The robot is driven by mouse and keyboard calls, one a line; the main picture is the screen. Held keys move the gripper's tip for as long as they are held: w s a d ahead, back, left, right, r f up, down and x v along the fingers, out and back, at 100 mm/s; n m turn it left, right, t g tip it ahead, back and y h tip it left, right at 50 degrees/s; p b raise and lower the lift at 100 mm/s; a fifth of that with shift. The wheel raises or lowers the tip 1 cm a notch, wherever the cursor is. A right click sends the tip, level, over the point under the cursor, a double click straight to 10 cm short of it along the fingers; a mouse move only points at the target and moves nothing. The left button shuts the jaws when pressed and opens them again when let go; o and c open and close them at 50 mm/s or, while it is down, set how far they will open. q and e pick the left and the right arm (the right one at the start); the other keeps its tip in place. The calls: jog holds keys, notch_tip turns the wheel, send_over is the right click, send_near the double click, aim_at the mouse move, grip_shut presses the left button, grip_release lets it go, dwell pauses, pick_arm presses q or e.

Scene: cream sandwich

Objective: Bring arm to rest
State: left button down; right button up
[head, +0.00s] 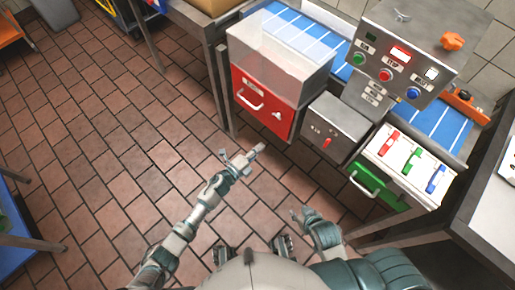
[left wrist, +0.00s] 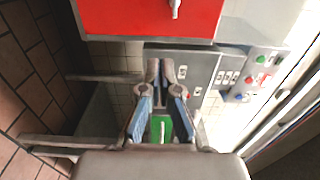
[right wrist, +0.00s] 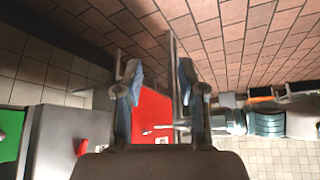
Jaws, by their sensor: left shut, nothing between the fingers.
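My left gripper (head: 246,156) is in front of the red-fronted bin in the head view, over the tiled floor. In the left wrist view its two fingers (left wrist: 161,68) come together at the tips with nothing between them. My right gripper (head: 304,213) is lower and further right in the head view, close to my body. In the right wrist view its fingers (right wrist: 156,72) stand apart and the space between them is empty. Neither gripper touches anything that I can see.
The red bin (head: 263,104) with a clear top, the grey box with a red switch (head: 333,128), and the button panel (head: 402,70) line the conveyor (head: 290,32). A panel of red, green and blue handles (head: 409,163) stands right. Brown floor tiles (head: 110,140) are clear to the left.

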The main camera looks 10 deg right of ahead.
pick_arm(q)
jog(key=s+a+f+n+y+p, duration=0.3)
jog(key=s+a+f+n+y, duration=0.25)
jog(key=a+f+n, duration=0.35)
jog(key=s+a+f+n+y+p, duration=0.3)
jog(key=s+a+f+n+y, duration=0.3)
jog(key=a+n, duration=0.4)
jog(key=s+a+f+n+g+y+p, duration=0.1)
jog(key=s+a+f+n+g, duration=0.1)
jog(key=s, duration=0.6)
jog(key=s+a+f+n+g+y+p, duration=0.1)
jog(key=s+a+f+n+g, duration=0.2)
jog(key=s, duration=0.5)
jog(key=s+a+f+n+g+y+p, duration=0.1)
jog(key=s+a+f+g, duration=0.3)
jog(key=s, duration=0.4)
jog(key=shift+s+a+n, duration=0.3)
jog(key=shift+a+n, duration=0.5)
pick_arm(e)
jog(key=s+d+f+g, duration=0.1)
jog(key=s+f, duration=0.2)
jog(key=f, duration=0.4)
jog(key=s+d+f+g, duration=0.1)
jog(key=s+f+g, duration=0.1)
jog(key=f, duration=0.5)
jog(key=s+d+f+g+h, duration=0.1)
jog(key=s+f, duration=0.4)
jog(key=f, duration=0.2)
jog(key=shift+g, duration=0.4)
jog(key=shift+a, duration=0.15)
